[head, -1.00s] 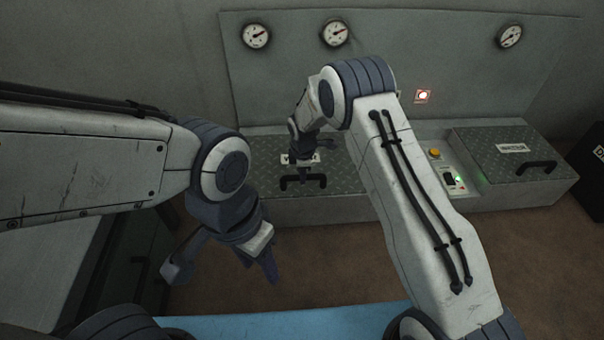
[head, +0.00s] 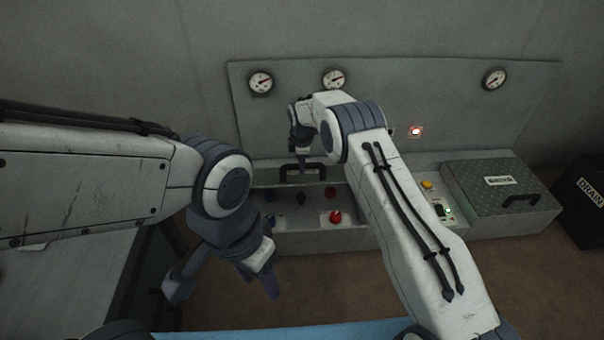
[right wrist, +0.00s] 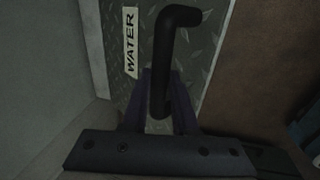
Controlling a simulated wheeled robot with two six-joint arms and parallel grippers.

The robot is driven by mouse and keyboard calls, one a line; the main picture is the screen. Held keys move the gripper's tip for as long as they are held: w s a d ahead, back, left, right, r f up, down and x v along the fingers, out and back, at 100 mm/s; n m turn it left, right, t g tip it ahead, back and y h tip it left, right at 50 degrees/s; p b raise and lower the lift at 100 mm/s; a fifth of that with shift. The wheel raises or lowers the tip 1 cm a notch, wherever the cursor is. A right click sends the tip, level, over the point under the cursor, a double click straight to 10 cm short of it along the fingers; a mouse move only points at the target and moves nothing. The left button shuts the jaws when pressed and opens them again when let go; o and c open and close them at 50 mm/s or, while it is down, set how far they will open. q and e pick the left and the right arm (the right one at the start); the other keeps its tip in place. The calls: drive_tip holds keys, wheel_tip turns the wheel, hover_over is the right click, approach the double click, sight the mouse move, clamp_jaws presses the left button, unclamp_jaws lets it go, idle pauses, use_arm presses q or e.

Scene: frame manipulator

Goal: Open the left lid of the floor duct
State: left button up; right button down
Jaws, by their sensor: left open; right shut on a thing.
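The left lid of the floor duct is raised on its hinge side at the back, seen steeply from above in the head view. Its black handle (head: 303,168) is near the top of the opening. My right gripper (head: 302,163) is shut on this handle (right wrist: 178,60). In the right wrist view the lid (right wrist: 207,45) is diamond plate with a white WATER label (right wrist: 131,42). Under the lid the duct compartment (head: 285,240) shows a red knob (head: 336,217) and darker fittings. My left gripper (head: 222,284) is open and empty, left of and in front of the duct.
The right lid (head: 497,188) is shut, with its own handle (head: 521,200). Between the lids is a small panel with a yellow button (head: 427,184). A dark DRAIN box (head: 585,195) stands at the far right. Gauges (head: 333,79) hang on the back panel. Brown floor is clear in front.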

drive_tip(key=shift+w+r, duration=0.3)
drive_tip(key=shift+w, duration=0.2)
drive_tip(key=shift+w+r, duration=0.25)
drive_tip(key=shift+w, duration=0.2)
drive_tip(key=c, duration=0.7)
unclamp_jaws()
drive_tip(key=shift+f, duration=0.1)
drive_tip(key=r+p, duration=0.1)
drive_tip(key=r, duration=0.2)
drive_tip(key=s+r+p, duration=0.1)
drive_tip(key=r+p, duration=0.1)
drive_tip(key=r, duration=0.2)
drive_tip(key=s+r+p, duration=0.1)
drive_tip(key=r, duration=0.2)
drive_tip(key=shift+r+p, duration=0.25)
drive_tip(key=shift+p, duration=0.15)
